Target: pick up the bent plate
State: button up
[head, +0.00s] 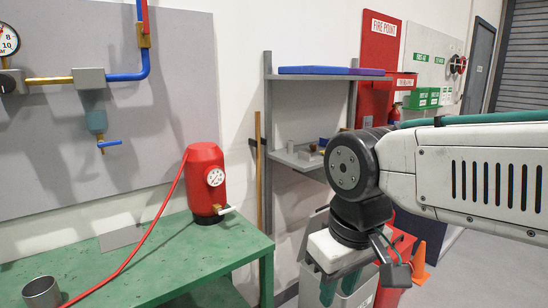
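My gripper (336,286) hangs at the lower right, pointing down, well to the right of the table and far from the plate. Its teal fingers look spread apart, with nothing seen between them. A grey bin stands behind them.
On the green table (180,262) stand a red tank (204,180) with a gauge and red hose, and a metal cup (41,292). A shelf rack (268,140), grey bin (357,297) and orange cone (419,262) stand to the right. The table's middle is mostly clear.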

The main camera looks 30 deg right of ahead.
aim_at(306, 156)
jog(key=z, duration=0.2)
jog(key=i, duration=1.1)
jog(key=z, duration=0.7)
